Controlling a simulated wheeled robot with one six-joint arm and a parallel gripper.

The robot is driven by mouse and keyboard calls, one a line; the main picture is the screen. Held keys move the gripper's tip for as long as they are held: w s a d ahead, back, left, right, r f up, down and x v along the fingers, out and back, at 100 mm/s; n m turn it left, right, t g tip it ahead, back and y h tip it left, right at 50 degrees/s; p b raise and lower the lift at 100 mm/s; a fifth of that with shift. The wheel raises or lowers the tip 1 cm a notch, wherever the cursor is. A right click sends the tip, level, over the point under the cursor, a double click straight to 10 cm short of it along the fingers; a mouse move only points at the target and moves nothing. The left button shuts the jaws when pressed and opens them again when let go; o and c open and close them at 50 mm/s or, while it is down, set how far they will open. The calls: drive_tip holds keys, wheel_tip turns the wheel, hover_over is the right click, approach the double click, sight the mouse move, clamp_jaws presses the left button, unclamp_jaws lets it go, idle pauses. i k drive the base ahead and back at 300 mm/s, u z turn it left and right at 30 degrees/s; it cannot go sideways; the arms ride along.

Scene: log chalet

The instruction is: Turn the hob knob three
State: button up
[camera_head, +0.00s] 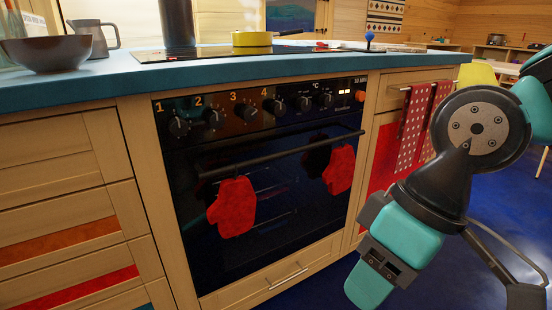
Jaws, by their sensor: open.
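The hob knob three (246,112) is a dark round knob on the black oven's control panel, under the orange numeral 3. Knob two (212,117) is to its left and knob four (275,107) to its right. No hand or tool touches knob three, and its face is small and dark, so its exact angle is hard to read. My gripper (445,280), at the end of my teal and dark arm, hangs at the lower right, well away from the panel. It is open, and I see nothing held in it. Its fingertips are only partly clear.
The oven door has a long black handle (285,154) jutting out below the knobs, and red mitts (232,206) show there. Red dotted towels (413,126) hang right of the oven. The blue worktop (115,79) overhangs above. Blue floor (310,294) lies open in front.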

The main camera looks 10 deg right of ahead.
sight(247, 113)
drive_tip(key=z, duration=1.55)
drive_tip(key=i, duration=1.05)
drive_tip(key=u, duration=2.3)
